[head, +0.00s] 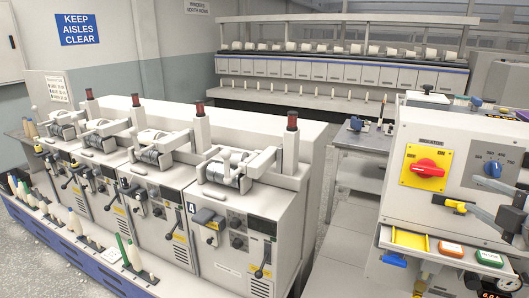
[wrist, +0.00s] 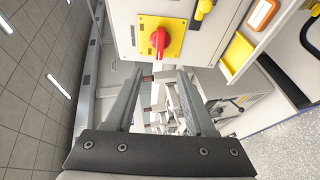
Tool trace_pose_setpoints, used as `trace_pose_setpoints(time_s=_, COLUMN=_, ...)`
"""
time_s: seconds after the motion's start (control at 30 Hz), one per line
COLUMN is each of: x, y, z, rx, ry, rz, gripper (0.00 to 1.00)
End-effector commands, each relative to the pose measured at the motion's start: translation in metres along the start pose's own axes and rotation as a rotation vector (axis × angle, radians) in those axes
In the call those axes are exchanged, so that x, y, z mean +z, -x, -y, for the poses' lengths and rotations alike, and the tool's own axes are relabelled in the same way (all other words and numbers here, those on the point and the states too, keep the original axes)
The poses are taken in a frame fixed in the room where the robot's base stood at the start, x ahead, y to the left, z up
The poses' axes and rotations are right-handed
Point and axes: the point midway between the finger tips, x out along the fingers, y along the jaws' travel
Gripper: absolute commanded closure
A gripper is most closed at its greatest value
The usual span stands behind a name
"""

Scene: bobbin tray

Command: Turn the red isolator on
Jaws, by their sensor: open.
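The red isolator (head: 428,168) is a red rotary handle on a yellow plate (head: 411,180), on the front of the light grey cabinet at the right of the head view. In the head view its handle lies roughly horizontal, tilted slightly. The isolator also shows in the wrist view (wrist: 159,40), top centre, on its yellow plate. My gripper (wrist: 157,75) is open in the wrist view, its two fingers apart with nothing between them. The isolator lies beyond the fingertips, apart from them.
Beside the isolator are a blue knob (head: 493,168) and a yellow-handled lever (head: 450,204). Winding machines (head: 235,215) stand left, with an aisle between.

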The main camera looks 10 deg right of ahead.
Motion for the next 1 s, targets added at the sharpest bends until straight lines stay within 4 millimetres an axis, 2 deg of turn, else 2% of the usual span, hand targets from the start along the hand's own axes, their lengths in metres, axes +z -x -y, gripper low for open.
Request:
trace_pose_setpoints(time_s=0.17, x=-0.001, y=-0.023, z=0.003, rx=-0.001, ry=0.002, rz=-0.007, gripper=0.45)
trace_pose_setpoints(time_s=0.7, x=-0.001, y=-0.138, z=0.003, rx=0.000, ry=0.001, rz=-0.006, gripper=0.45)
trace_pose_setpoints(time_s=0.8, x=-0.001, y=-0.153, z=0.002, rx=0.000, ry=0.001, rz=-0.005, gripper=0.45)
trace_pose_setpoints(time_s=1.0, x=-0.002, y=-0.170, z=0.001, rx=0.001, ry=0.000, rz=-0.003, gripper=0.45)
